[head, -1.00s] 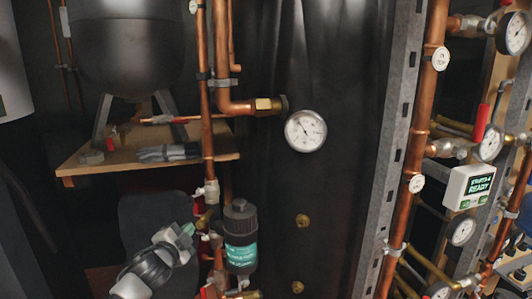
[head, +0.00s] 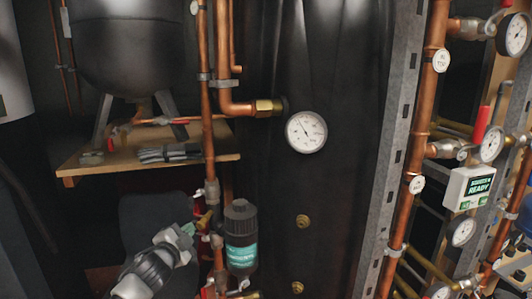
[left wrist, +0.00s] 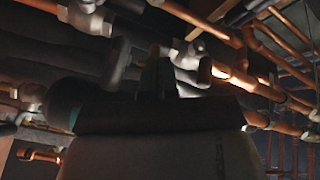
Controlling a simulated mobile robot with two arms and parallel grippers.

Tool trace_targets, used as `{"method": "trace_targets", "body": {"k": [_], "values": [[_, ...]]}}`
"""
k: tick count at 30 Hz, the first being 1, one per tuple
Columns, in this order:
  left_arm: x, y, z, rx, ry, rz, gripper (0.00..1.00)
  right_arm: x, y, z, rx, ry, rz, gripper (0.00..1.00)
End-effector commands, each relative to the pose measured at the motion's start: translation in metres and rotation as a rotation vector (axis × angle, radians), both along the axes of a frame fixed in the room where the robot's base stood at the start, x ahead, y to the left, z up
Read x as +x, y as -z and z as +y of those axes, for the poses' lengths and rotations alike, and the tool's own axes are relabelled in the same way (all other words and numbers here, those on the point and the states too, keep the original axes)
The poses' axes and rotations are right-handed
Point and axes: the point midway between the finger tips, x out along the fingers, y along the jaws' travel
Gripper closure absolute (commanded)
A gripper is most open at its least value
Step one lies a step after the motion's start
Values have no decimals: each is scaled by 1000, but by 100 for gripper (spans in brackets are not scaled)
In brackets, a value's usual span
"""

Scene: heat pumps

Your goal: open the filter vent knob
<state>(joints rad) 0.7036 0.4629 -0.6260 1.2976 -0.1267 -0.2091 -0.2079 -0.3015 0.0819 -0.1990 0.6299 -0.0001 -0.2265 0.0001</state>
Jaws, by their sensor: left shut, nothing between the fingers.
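The filter is an upright black canister (head: 240,236) with a teal label and a ribbed black cap (head: 240,209), low in the middle-left of the head view. I cannot make out for certain which part is the vent knob. My left gripper (head: 187,236) comes in from the lower left, just left of the filter. Its fingers are shut and empty; they are close to the pipe fittings, and I cannot tell whether they touch. The left wrist view is dark and blurred, with the gripper's fingers (left wrist: 158,76) among pipes and valves. My right gripper is not in view.
A copper pipe (head: 207,110) runs vertically above the gripper. A wooden shelf (head: 90,172) holds a dark tank's legs and grey pieces. A round gauge (head: 306,132) sits on the black tank wall to the right. Copper pipes and red-handled valves crowd the right side.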

Motion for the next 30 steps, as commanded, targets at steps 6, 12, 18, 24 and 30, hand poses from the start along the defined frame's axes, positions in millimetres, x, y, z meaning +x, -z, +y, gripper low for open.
{"method": "trace_targets", "body": {"k": [6,12,18,24,30], "values": [[3,-11,-3,-12,3,-19,100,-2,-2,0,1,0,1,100],[2,-5,-5,-10,3,-19,100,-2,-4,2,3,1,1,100],[1,2,-9,-8,5,-15,100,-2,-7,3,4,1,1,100],[0,10,-14,-5,7,-10,100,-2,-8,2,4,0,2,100],[-2,16,-16,-1,9,-5,100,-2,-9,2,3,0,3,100]]}}
